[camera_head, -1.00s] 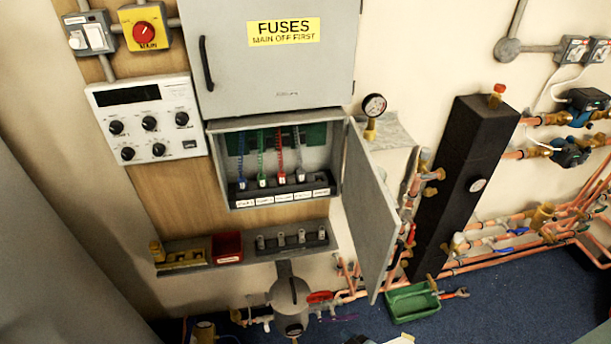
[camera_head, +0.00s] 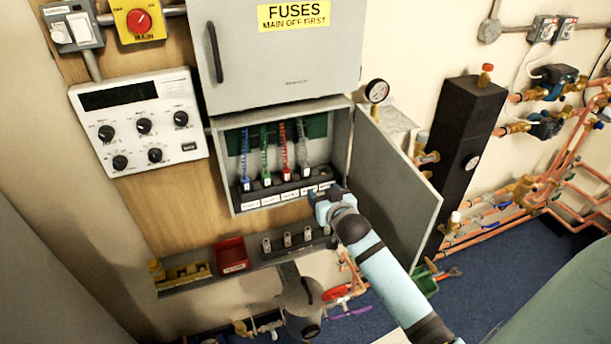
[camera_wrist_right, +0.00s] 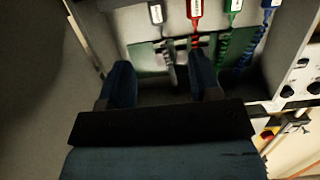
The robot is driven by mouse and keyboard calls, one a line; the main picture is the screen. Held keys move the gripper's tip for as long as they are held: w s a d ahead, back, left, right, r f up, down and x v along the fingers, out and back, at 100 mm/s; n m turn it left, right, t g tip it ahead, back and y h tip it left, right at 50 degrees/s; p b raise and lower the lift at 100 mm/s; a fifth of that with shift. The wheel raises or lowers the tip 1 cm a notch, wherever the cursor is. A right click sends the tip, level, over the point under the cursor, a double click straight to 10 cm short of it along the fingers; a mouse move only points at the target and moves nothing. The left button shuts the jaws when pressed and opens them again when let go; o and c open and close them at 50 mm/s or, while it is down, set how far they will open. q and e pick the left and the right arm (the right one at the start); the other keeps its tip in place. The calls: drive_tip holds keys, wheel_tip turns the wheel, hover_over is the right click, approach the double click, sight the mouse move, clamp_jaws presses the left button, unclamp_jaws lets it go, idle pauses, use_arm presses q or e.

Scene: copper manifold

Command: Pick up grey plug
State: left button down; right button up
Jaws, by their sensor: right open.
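The grey plug (camera_head: 305,171) stands at the right end of the row in the open lower box, with a pale grey coiled cord above it. In the right wrist view the grey plug (camera_wrist_right: 156,14) shows at the top edge, and its cord passes in line with the gap between my fingers. My right gripper (camera_head: 328,198) is at the lower right front corner of the box, close to the plug but apart from it. In the wrist view the right gripper (camera_wrist_right: 162,78) is open, with nothing held. My left gripper is not in view.
Red (camera_head: 285,173), green (camera_head: 266,178) and blue (camera_head: 247,183) plugs stand to the left on the labelled rack. The open grey door (camera_head: 395,185) hangs just right of my arm. A shelf below holds a red bin (camera_head: 232,254) and several sockets.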

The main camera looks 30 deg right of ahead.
sight(307, 170)
drive_tip(key=x, duration=0.4)
drive_tip(key=p+x, duration=0.1)
drive_tip(key=x, duration=0.3)
drive_tip(key=shift+w+d+r, duration=0.15)
drive_tip(key=shift+w, duration=0.05)
drive_tip(key=shift+w+d+p, duration=0.15)
drive_tip(key=shift+w+p, duration=0.25)
drive_tip(key=shift+w, duration=0.1)
drive_tip(key=p+x, duration=0.1)
drive_tip(key=x, duration=0.2)
drive_tip(key=shift+w+d, duration=0.15)
drive_tip(key=shift+w, duration=0.1)
drive_tip(key=shift+w+d+f, duration=0.1)
drive_tip(key=shift+w+f, duration=0.1)
drive_tip(key=shift+w, duration=0.2)
drive_tip(key=shift+s, duration=0.1)
drive_tip(key=shift+c, duration=0.2)
drive_tip(key=c, duration=1)
